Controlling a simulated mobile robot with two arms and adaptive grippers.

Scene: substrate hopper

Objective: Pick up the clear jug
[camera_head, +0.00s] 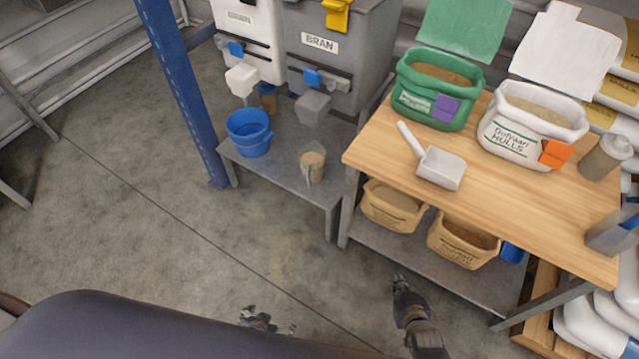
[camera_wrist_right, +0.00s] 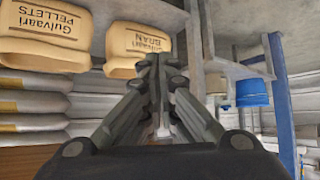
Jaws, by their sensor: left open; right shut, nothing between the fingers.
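The clear jug (camera_head: 312,165) stands upright on the low grey metal bench (camera_head: 278,170), with tan grain-like material showing in it. My left gripper (camera_head: 268,322) is open and empty, low in the head view and well apart from the jug. My body edge partly hides its arm. My right gripper (camera_head: 401,284) is shut and empty, in front of the wooden-topped table and to the lower right of the jug. Its closed fingers also show in the right wrist view (camera_wrist_right: 160,65). I cannot make out the jug clearly there.
A blue bucket (camera_head: 249,133) stands left of the jug. Hoppers (camera_head: 335,50) with spouts hang behind it. A blue post (camera_head: 175,85) rises at the bench's left. The wooden table (camera_head: 540,215) holds a scoop (camera_head: 440,167) and open bags. The floor (camera_head: 190,240) before the bench is clear.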

